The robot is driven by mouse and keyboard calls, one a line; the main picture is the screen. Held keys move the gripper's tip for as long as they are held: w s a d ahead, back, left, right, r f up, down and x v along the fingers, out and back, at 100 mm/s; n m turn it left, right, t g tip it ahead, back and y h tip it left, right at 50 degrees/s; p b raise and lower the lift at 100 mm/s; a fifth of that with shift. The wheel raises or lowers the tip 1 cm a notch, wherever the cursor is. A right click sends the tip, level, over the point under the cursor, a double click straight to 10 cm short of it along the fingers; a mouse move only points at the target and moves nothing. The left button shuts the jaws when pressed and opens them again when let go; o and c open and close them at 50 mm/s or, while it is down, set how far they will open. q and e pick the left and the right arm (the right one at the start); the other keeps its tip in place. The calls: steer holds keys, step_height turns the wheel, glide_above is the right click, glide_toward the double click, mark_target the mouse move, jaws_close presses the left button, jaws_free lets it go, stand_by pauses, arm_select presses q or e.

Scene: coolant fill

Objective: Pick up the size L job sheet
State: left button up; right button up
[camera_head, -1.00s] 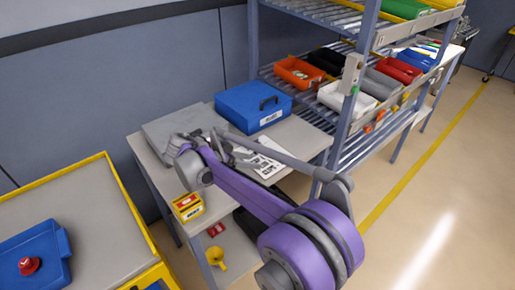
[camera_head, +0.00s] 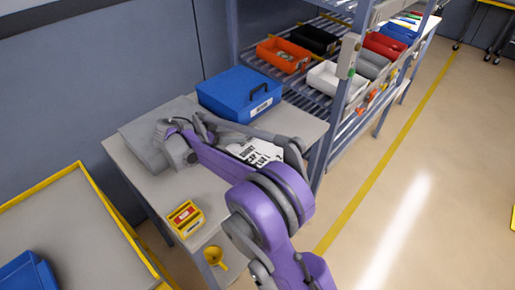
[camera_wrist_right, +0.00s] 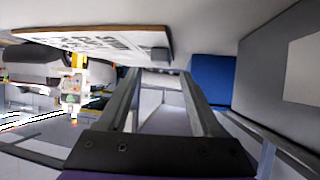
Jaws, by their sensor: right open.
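A white job sheet (camera_head: 258,152) with bold black print lies on the small grey table, partly covered by my right arm. I cannot read its size letter. In the right wrist view, a printed sheet (camera_wrist_right: 85,43) shows at the upper left on a thin board with a brown edge and a dark clip-like block at one end. My right gripper (camera_head: 210,126) is over the table, just left of the sheet and in front of the blue case. Its two fingers (camera_wrist_right: 157,78) are apart with nothing between them; the sheet is beside them. My left gripper is out of view.
A blue case (camera_head: 240,94) stands at the table's back, with a flat grey item (camera_head: 148,140) to the left. A yellow-red box (camera_head: 186,217) sits at the front edge; a yellow funnel (camera_head: 214,257) is lower. A rack with coloured bins (camera_head: 283,55) stands behind right.

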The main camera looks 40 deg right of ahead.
mark_target(246, 132)
steer(key=x, duration=0.4)
steer(key=shift+w+d+f, duration=0.1)
steer(key=shift+w+d, duration=0.1)
steer(key=shift+d, duration=0.25)
steer(key=shift+a, duration=0.1)
jaws_close()
